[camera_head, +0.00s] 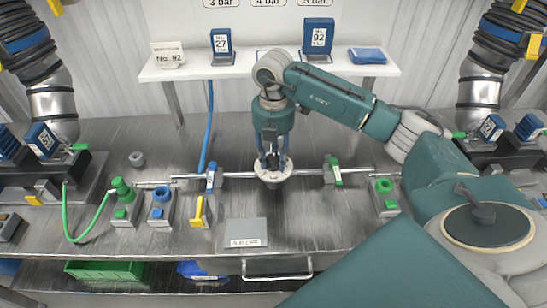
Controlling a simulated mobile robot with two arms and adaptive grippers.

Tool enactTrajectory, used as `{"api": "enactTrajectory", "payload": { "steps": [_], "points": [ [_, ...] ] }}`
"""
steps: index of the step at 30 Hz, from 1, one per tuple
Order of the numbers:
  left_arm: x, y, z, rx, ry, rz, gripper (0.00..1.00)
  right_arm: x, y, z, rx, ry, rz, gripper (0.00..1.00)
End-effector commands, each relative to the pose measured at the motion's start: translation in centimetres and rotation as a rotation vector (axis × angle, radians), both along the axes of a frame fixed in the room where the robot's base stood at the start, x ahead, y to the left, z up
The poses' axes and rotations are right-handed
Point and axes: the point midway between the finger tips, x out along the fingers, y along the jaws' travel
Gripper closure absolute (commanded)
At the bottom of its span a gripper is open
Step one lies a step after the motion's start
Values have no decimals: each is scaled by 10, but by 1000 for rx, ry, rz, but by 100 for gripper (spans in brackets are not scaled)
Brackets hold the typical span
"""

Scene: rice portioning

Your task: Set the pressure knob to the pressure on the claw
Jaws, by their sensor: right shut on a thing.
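My right gripper (272,160) points down at the middle of the bench, its blue fingers shut on the dark pressure knob (273,165). The knob sits over a round white dial (271,177) on a metal pipe. The dial's marks are too small to read, and the fingers partly hide the knob. A blue block marked 92 (318,38) and a blue block marked 27 (221,42) stand on the white shelf; I cannot tell if either is the claw. Signs above read 3 bar (221,3), 4 bar (268,3) and apparently 5 bar (313,3). My left gripper is out of view.
A white card reading No. 92 (168,58) and a flat blue piece (367,56) are on the shelf. A blue valve (211,178) and a green valve (335,172) flank the dial. A grey plate (246,233) lies in front. A green hose (88,234) hangs at left.

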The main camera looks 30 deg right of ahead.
Motion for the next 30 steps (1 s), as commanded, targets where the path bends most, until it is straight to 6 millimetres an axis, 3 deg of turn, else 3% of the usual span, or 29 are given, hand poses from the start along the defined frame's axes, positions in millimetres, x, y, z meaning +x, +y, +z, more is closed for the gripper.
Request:
{"api": "enactTrajectory", "payload": {
  "steps": [15, 30],
  "points": [
    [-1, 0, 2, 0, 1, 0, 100, -1, 1, -1, 1, 4, -455, 93],
    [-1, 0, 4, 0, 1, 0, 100, 0, 2, -1, 2, 2, -659, 93]
  ]
}}
